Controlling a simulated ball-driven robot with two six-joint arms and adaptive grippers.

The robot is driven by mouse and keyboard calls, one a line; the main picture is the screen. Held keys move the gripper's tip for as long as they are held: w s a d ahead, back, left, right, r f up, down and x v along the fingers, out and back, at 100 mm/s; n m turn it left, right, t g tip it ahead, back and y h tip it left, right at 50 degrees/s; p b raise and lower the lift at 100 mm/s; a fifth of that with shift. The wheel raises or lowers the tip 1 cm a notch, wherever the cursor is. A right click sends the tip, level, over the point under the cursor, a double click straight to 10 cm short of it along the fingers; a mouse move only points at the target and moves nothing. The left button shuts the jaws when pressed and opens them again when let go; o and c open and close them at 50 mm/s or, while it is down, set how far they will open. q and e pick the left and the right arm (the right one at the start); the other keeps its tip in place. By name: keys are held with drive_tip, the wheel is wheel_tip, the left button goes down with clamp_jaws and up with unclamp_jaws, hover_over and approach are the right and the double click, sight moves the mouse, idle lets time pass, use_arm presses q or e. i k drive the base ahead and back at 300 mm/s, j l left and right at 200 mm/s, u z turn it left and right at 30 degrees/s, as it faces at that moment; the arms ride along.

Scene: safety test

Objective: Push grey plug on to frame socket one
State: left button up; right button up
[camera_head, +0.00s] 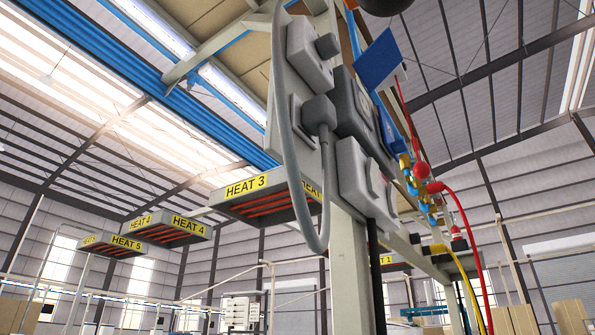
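A grey plug (319,114) is near the middle of the head view, against the grey socket panel on the frame (349,275). I cannot tell whether it is seated in a socket or only in front of one. Its grey cable (282,130) hangs down from it, loops below, and runs up the left side. A light grey socket box (309,58) is above the plug, a darker box (355,115) is to its right, and another grey box (366,185) is below right. No socket number is readable. Neither of my grippers is in view.
Red hose (462,215) and yellow hose (468,285) hang right of the frame, beside brass and blue fittings (415,180). A blue plate (377,60) juts out at upper right. Heater units labelled HEAT 3 (262,200) and HEAT 4 (170,232) hang on the left.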

sight(319, 113)
drive_tip(key=l+u, duration=0.1)
drive_tip(key=u, duration=0.3)
drive_tip(key=i+l+u, duration=0.1)
drive_tip(key=u, duration=0.3)
drive_tip(key=l+u, duration=0.15)
drive_tip(key=u, duration=0.25)
drive_tip(key=l+u, duration=0.15)
drive_tip(key=u, duration=0.3)
drive_tip(key=l+u, duration=0.15)
drive_tip(key=u, duration=0.25)
drive_tip(key=k+l+u, duration=0.2)
drive_tip(key=l, duration=0.25)
drive_tip(key=l+u, duration=0.2)
drive_tip(key=l, duration=0.25)
drive_tip(key=k+l+u, duration=0.45)
drive_tip(key=l, duration=0.3)
drive_tip(key=k+l+u, duration=0.2)
drive_tip(key=k+l, duration=0.6)
drive_tip(key=l, duration=0.25)
